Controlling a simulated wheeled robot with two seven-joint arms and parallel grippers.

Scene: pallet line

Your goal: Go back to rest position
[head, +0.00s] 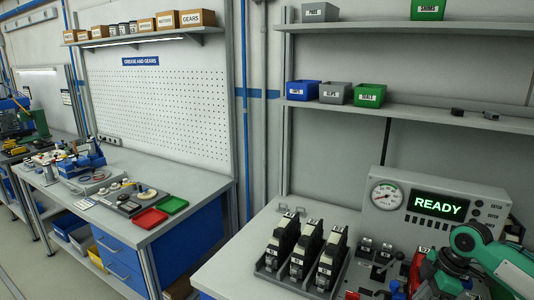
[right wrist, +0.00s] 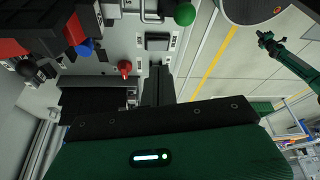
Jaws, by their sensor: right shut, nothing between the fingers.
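In the head view my right arm comes in at the lower right, bent over the right end of the bench (head: 235,270). In the right wrist view my right gripper (right wrist: 158,85) is shut and empty, its dark fingers together over the pale panel surface. A green arm with a dark end, which looks like my left gripper (right wrist: 267,40), shows small at the right of that view over the floor; its jaws are too small to judge. The left arm is not in the head view.
A grey console with a READY display (head: 440,205) and gauge stands behind my right arm. A rack (head: 270,279) holds several black units to its left. Red and black parts (right wrist: 40,40) lie close in the right wrist view. Another workbench (head: 190,190) stands at the left.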

